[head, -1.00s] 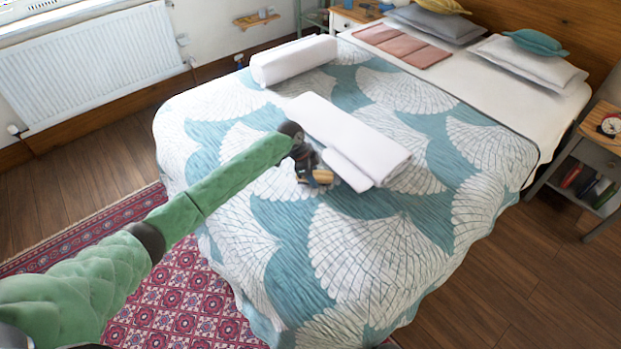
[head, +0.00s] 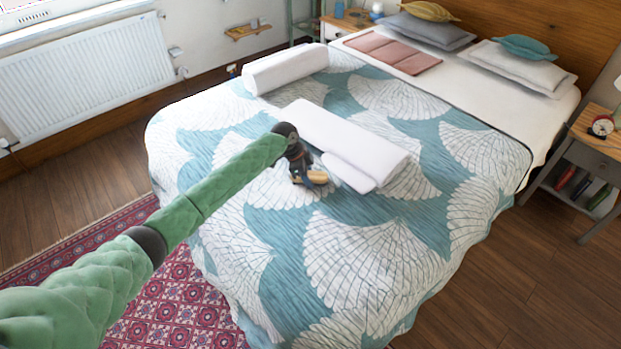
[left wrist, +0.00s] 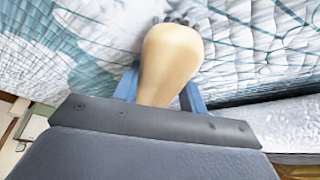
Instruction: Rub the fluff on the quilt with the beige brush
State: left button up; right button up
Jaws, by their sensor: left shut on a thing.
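My left gripper (head: 298,172) is shut on the beige brush (head: 317,177), low over the blue and white fan-patterned quilt (head: 365,255). It is just left of the folded white towels. In the left wrist view the brush's rounded beige body (left wrist: 170,60) points away from me between the blue fingers (left wrist: 160,92), with the quilt (left wrist: 95,35) behind it. Small dark tufts show at the brush's far end; I cannot tell whether they are bristles or fluff. I cannot make out the fluff for sure, nor whether the brush touches the quilt. My right gripper is out of view.
Folded white towels (head: 345,135) lie close beside the brush. A rolled white towel (head: 286,70) lies farther back. Pillows (head: 522,65) and a folded pink cloth (head: 393,52) are at the head end. The quilt's near part is clear. A nightstand (head: 590,155) stands at right.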

aim_at(285, 193)
pick_arm(q)
jog(key=shift+s+a+r+p, duration=0.1)
jog(key=shift+s+a+p, duration=0.85)
jog(key=shift+s+a, duration=0.15)
jog(key=shift+s+a+p, duration=0.85)
jog(key=shift+s+a, duration=0.15)
jog(key=shift+a, duration=0.05)
jog(key=shift+s+a+f, duration=0.25)
jog(key=shift+s+a, duration=0.1)
jog(key=shift+s, duration=0.05)
jog(key=shift+s+a+r+p, duration=0.15)
jog(key=shift+s+a+p, duration=0.85)
jog(key=shift+s+a, duration=0.2)
jog(key=shift+s+a+r+p, duration=0.1)
jog(key=shift+s+a+p, duration=0.85)
jog(key=shift+s+a, duration=0.25)
jog(key=shift+w+a+f, duration=0.1)
jog(key=shift+w+a, duration=0.2)
jog(key=shift+w, duration=0.1)
jog(key=shift+w+a+b, duration=0.45)
jog(key=shift+w+b, duration=0.05)
jog(key=shift+w+d+b, duration=0.5)
jog(key=shift+w+d, duration=0.7)
jog(key=shift+w, duration=0.05)
